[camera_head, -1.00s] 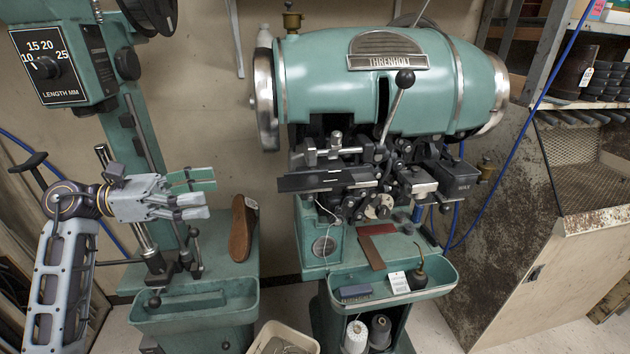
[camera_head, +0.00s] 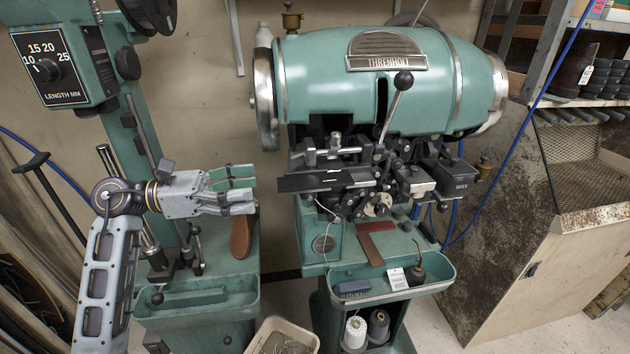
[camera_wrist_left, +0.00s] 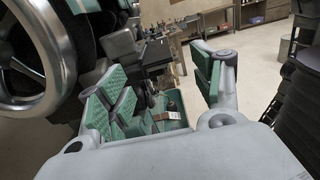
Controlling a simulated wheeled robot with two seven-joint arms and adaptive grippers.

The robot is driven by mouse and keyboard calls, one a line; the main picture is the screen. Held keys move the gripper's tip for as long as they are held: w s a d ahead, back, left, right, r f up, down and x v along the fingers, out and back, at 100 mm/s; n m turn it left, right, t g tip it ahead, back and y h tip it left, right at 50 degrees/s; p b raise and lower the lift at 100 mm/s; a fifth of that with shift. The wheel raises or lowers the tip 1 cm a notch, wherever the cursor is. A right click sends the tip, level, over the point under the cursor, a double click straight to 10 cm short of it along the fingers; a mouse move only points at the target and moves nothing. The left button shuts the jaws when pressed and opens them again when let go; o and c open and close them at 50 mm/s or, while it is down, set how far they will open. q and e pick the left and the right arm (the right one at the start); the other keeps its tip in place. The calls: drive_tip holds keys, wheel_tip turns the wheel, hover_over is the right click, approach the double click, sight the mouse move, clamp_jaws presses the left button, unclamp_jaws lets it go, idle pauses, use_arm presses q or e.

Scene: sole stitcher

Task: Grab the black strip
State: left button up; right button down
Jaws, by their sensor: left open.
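A long black strip (camera_head: 308,182) lies level across the front of the green stitching machine (camera_head: 330,85), below its drum. My left gripper (camera_head: 254,189) is in the head view just left of the strip's left end, with its green-padded fingers pointing right toward it. The fingers are apart and hold nothing that I can see. In the left wrist view the left gripper (camera_wrist_left: 155,100) shows its pads spread on both sides, with dark machine parts beyond; I cannot pick out the strip there. My right gripper is not in view.
A lever with a black knob (camera_head: 403,79) rises above the strip. A brown sole (camera_head: 242,236) stands below my left gripper.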

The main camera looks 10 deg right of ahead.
use_arm(q)
drive_tip(key=shift+d, duration=0.15)
drive_tip(key=d, duration=0.2)
drive_tip(key=d+p, duration=0.1)
drive_tip(key=d, duration=0.2)
drive_tip(key=shift+w+p, duration=0.2)
drive_tip(key=shift+p, duration=0.1)
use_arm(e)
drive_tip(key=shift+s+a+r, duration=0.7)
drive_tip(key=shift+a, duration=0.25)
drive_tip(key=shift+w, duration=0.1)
